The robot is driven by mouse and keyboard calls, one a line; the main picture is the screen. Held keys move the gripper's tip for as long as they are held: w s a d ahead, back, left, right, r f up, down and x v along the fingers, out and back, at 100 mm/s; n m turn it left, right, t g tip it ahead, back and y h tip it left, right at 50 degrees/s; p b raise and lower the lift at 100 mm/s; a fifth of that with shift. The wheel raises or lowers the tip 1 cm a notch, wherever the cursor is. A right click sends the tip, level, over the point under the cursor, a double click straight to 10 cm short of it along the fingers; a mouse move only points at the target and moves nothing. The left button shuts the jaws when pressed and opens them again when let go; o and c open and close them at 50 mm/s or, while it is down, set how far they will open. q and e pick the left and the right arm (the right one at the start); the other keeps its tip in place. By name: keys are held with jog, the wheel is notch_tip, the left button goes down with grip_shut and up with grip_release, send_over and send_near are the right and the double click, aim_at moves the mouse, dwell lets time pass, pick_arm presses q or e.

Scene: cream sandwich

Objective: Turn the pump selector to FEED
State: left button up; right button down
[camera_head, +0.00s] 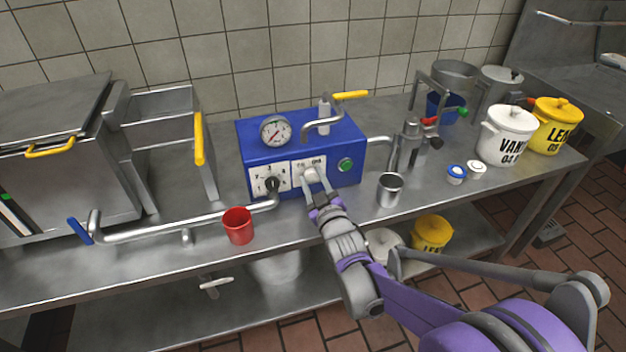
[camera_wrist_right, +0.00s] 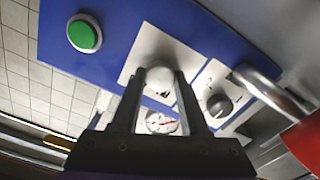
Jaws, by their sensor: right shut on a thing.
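The selector knob (camera_head: 311,174) is on the right plate; the plate's lettering is too small to read for sure. My right gripper (camera_head: 314,186) is at this knob, its fingers closed on both sides of it. In the wrist view the pale knob (camera_wrist_right: 160,78) sits between the two dark fingers of the gripper (camera_wrist_right: 162,88). The knob's pointer is hidden. My left gripper is not in view.
A black numbered dial (camera_head: 272,184) is just left of the selector. A red cup (camera_head: 238,225) and a steel cup (camera_head: 390,189) stand at the counter's front. A pipe with a blue handle (camera_head: 80,231) runs along the left. White and yellow pots (camera_head: 507,135) stand at right.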

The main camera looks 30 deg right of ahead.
jog(key=shift+m, duration=0.3)
jog(key=shift+r+m+p, duration=0.1)
jog(key=shift+m+p, duration=0.55)
jog(key=shift+m, duration=0.25)
jog(key=m+p, duration=0.1)
jog(key=m, duration=0.3)
jog(key=shift+m+p, duration=0.3)
jog(key=shift+p, duration=0.1)
jog(key=m+p, duration=0.1)
jog(key=m, duration=0.2)
jog(key=shift+m+p, duration=0.5)
jog(key=shift+m, duration=1.4)
jog(key=shift+c, duration=2.1)
grip_release()
jog(key=shift+s, duration=0.1)
